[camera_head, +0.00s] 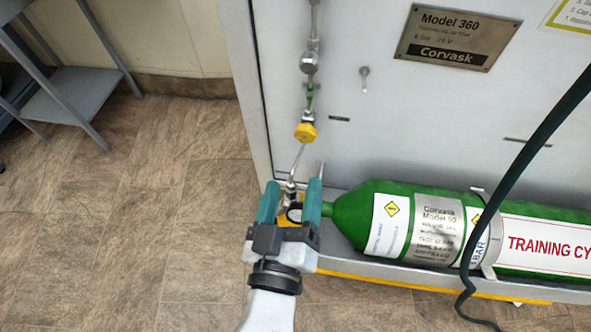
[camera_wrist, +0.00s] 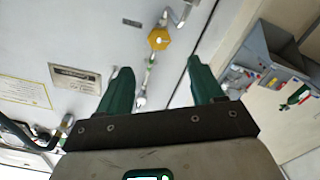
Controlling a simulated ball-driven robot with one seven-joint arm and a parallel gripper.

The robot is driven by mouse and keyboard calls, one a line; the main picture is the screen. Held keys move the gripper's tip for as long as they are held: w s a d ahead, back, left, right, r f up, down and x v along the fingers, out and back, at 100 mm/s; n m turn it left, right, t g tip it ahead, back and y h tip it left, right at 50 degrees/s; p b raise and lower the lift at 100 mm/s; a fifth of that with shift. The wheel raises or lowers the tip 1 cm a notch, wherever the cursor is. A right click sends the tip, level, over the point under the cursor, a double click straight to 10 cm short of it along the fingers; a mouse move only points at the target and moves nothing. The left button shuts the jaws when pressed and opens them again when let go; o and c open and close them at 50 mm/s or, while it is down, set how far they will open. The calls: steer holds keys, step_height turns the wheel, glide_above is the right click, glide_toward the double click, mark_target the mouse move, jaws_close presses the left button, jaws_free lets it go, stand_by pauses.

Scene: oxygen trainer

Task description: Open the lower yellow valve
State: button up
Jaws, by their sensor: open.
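A yellow valve knob (camera_head: 305,133) sits on a thin metal pipe on the grey cabinet front, below a green-ringed fitting. It also shows in the wrist view (camera_wrist: 158,40), beyond the fingertips. My gripper (camera_head: 291,198) is open, with its teal fingers apart and pointing towards the cabinet. In the head view it is below the yellow knob, around the lower pipe fitting near the cylinder's neck. In the wrist view my gripper (camera_wrist: 160,75) shows nothing clearly held between the fingers. The fingers partly hide the lower fitting, and I cannot tell if they touch it.
A green training cylinder (camera_head: 450,230) lies on a yellow-edged ledge to the right of my gripper. A black hose (camera_head: 530,155) hangs before it. A metal nameplate (camera_head: 458,37) is on the cabinet (camera_head: 420,120). The floor at left is clear up to a grey shelf (camera_head: 75,90).

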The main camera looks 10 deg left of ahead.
mark_target(305, 137)
steer(key=shift+s, duration=0.2)
steer(key=w+m+b, duration=0.2)
steer(key=w+b, duration=0.1)
steer(key=w, duration=0.1)
steer(key=w+m+b, duration=0.2)
steer(key=w+b, duration=0.1)
steer(key=w, duration=0.2)
steer(key=w+m+b, duration=0.2)
steer(key=w+b, duration=0.2)
steer(key=shift+w+d, duration=0.15)
steer(key=shift+d, duration=0.2)
